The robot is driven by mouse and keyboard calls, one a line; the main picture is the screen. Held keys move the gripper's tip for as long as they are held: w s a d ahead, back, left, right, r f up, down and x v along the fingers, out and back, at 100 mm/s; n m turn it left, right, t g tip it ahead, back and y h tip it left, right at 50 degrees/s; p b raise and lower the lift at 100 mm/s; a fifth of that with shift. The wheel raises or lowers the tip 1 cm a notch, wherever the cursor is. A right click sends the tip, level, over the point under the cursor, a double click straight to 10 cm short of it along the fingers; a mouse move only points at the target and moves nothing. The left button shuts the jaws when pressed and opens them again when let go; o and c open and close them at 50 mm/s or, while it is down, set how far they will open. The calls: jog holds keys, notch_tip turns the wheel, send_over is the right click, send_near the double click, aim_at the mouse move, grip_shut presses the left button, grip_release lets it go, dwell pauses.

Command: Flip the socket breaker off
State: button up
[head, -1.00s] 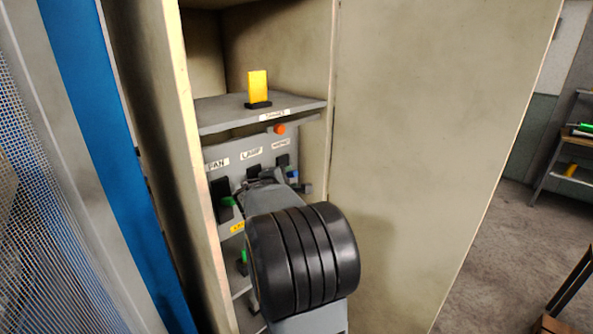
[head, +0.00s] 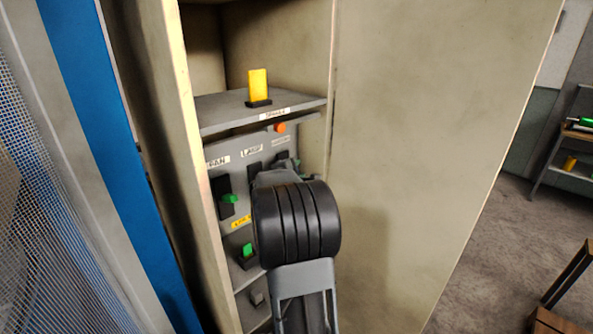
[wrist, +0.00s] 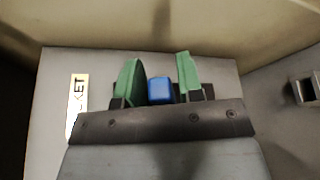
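The breaker panel (head: 243,157) stands inside the cabinet, with labels FAN, LAMP and a third on the right. In the wrist view, the label (wrist: 77,104) ending in "KET" lies left of my gripper. The blue lever (wrist: 160,90) of the socket breaker shows between the two green fingertips of my gripper (wrist: 161,84). The fingers stand apart on either side of it, with narrow gaps showing; contact is not clear. In the head view my wrist hides most of the gripper and the lever. The socket breaker's dark body (head: 282,157) shows partly.
The fan breaker (head: 223,195) has a green lever. A shelf (head: 225,110) above the panel carries a yellow block (head: 257,85) on a black base. An orange knob (head: 280,127) sits under the shelf. Cabinet walls stand close on both sides.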

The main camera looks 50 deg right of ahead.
grip_shut()
